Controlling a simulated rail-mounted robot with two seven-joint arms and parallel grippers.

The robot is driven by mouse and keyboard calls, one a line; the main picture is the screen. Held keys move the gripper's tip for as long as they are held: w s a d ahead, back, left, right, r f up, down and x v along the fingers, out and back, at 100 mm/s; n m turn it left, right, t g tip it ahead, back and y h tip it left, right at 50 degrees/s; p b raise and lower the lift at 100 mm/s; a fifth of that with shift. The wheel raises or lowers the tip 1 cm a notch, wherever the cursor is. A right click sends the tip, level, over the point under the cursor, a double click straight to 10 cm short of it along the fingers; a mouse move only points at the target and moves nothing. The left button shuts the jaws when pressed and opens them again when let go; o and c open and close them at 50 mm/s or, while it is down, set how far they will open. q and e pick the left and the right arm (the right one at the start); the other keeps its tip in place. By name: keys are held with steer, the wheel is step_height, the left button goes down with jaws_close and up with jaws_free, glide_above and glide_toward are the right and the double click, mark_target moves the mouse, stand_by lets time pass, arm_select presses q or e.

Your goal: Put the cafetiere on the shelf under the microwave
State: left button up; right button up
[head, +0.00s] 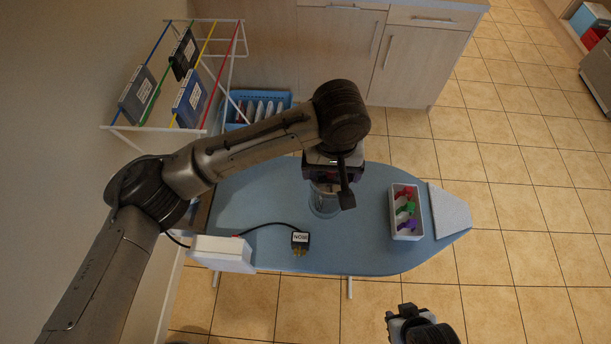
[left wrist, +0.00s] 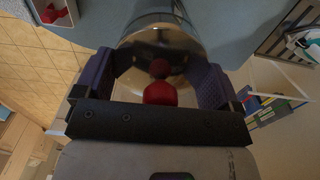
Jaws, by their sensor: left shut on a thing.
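The cafetiere (head: 324,203) is a clear glass cylinder over the blue ironing board, partly hidden under my left gripper. In the left wrist view, its shiny round lid and red knob (left wrist: 160,92) lie between the two fingers. My left gripper (head: 325,178) is shut on the cafetiere from above, also seen in the left wrist view (left wrist: 158,85). I cannot tell whether the cafetiere touches the board. My right gripper (head: 402,316) is at the bottom of the head view, apart from the board; its jaws are unclear. No microwave or shelf shows.
The ironing board (head: 270,195) bears a white tray (head: 393,211) of coloured pieces, a dark labelled block (head: 300,240) on a cable and a white box (head: 223,252). A white rack (head: 225,75) with hanging folders and a blue basket (head: 232,107) stand behind. Tiled floor is clear at right.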

arm_select(q)
steer(key=w+a+f+p, duration=0.1)
steer(key=w+a+f, duration=0.2)
steer(key=a+f, duration=0.2)
step_height(320, 180, down, 2)
steer(key=shift+f, duration=0.25)
stand_by(0.5)
steer(key=o, duration=1.3)
steer(key=shift+w+f, duration=0.1)
steer(key=shift+f, duration=0.05)
step_height(320, 180, up, 12)
steer(key=shift+r+b, duration=0.15)
steer(key=shift+b, duration=0.45)
